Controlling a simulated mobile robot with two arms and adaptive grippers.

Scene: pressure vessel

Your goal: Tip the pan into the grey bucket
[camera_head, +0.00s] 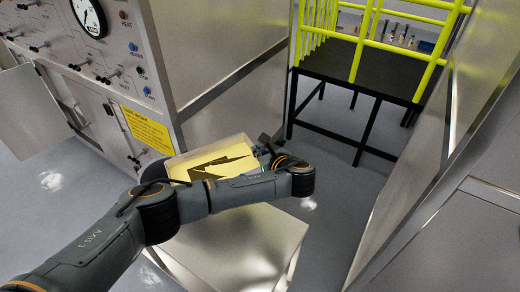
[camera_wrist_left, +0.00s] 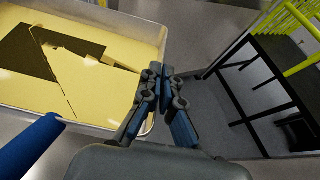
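The pan (camera_head: 246,138) is a pale shallow rectangular tray holding a yellow layer with dark, jagged gaps. It is in the middle of the head view, partly behind my left arm. It fills the upper left of the wrist view (camera_wrist_left: 150,25). My left gripper (camera_head: 268,146) is at the pan's right side. In the wrist view its fingers (camera_wrist_left: 161,72) are close together over the pan's right rim and appear shut on it. I cannot make out a grey bucket for certain. My right gripper is not in view.
A pale box-like surface (camera_head: 245,245) lies below the pan. A control panel (camera_head: 95,60) with a gauge stands at the left. A dark platform (camera_head: 375,68) with yellow railings (camera_head: 415,60) stands at the back right. A blue cylinder (camera_wrist_left: 30,145) shows in the wrist view. Grey floor (camera_head: 335,190) is clear.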

